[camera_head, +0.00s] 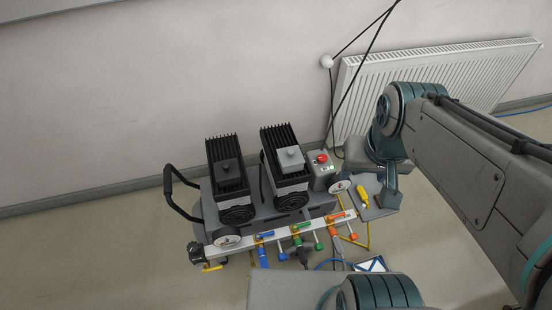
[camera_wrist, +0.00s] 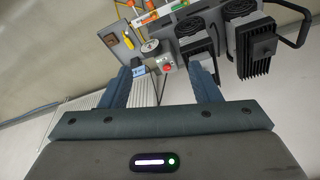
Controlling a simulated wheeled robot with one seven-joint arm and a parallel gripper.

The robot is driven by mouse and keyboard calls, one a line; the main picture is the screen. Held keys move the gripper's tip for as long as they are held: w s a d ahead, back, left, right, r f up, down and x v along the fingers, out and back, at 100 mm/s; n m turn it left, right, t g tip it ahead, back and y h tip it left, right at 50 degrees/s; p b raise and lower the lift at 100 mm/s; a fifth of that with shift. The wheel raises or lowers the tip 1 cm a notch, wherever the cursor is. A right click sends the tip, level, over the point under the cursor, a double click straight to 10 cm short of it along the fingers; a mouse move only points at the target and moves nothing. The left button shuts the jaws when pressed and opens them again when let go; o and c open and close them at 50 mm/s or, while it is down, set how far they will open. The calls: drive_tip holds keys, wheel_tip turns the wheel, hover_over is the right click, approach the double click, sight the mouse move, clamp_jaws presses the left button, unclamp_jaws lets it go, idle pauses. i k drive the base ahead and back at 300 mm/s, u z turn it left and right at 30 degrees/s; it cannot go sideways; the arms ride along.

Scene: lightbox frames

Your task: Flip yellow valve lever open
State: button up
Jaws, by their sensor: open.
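A small yellow lever (camera_head: 212,268) shows at the left end of the pale valve manifold (camera_head: 268,242) on the compressor cart in the head view. Its exact angle is too small to tell. Blue (camera_head: 265,234), green (camera_head: 301,225) and orange-red (camera_head: 337,217) levers sit along the same manifold. My gripper (camera_wrist: 166,72) is open and empty, its two fingers apart in the wrist view. It is beyond the cart's right end, away from the yellow lever. The manifold's orange end shows at the top of the wrist view; the yellow lever is not visible there.
A yellow-handled tool (camera_head: 363,197) lies on a grey side tray (camera_head: 374,212). Two black-finned motors (camera_head: 228,165) and a control box with a red button (camera_head: 321,159) stand behind the manifold. A radiator (camera_head: 440,80) and hanging cable are near my arm. Floor left of the cart is free.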

sight(213, 269)
drive_tip(key=u, duration=1.55)
drive_tip(key=k, duration=0.35)
drive_tip(key=u, duration=0.25)
